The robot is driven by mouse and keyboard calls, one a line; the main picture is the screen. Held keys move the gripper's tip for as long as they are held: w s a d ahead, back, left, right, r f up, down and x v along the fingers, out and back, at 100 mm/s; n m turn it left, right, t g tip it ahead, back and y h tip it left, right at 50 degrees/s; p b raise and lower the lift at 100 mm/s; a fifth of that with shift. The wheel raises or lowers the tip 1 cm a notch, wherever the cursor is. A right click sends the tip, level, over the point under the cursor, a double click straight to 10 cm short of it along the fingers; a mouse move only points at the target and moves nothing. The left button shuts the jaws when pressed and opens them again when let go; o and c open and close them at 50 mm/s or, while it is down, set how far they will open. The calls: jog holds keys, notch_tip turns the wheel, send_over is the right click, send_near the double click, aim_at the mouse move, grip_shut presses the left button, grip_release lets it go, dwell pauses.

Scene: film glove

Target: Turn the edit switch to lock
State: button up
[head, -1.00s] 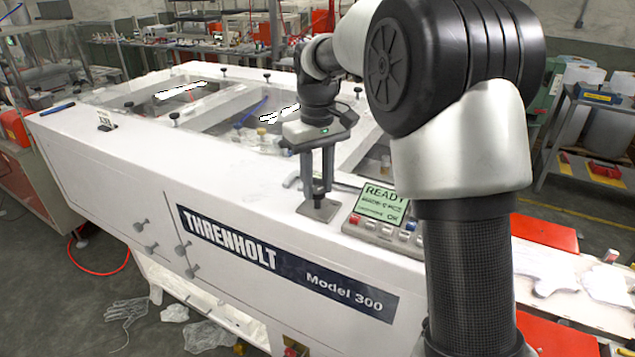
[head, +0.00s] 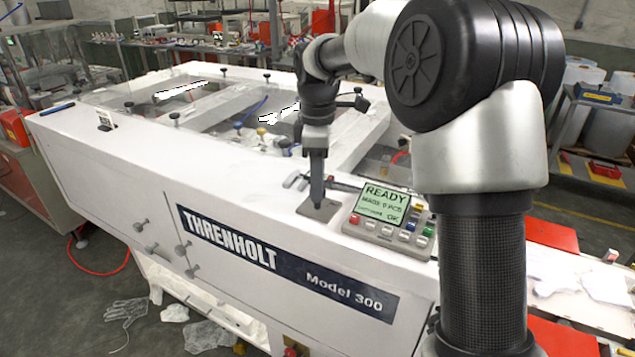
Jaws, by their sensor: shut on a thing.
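A small grey metal plate (head: 323,211), where the edit switch appears to sit, is on the white top of the Threnholt machine, left of the control panel. My gripper (head: 316,200) points straight down onto this plate. It is seen edge-on, with its fingers shut on the switch. The switch knob is hidden behind the fingers, and its position and the plate's markings cannot be read. The control panel (head: 390,232) has a green screen (head: 382,203) that reads "READY", with "OK" at the lower right.
My arm crosses the right side of the view and covers part of the machine. The machine's white top (head: 235,170) left of the plate is clear. Pale glove shapes (head: 605,285) lie at the right.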

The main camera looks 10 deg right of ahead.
jog(key=shift+n, duration=2)
jog(key=o, duration=1.1)
jog(key=shift+c, duration=0.2)
notch_tip(320, 180, up, 18)
jog(key=shift+f, duration=0.25)
jog(key=shift+s, duration=0.1)
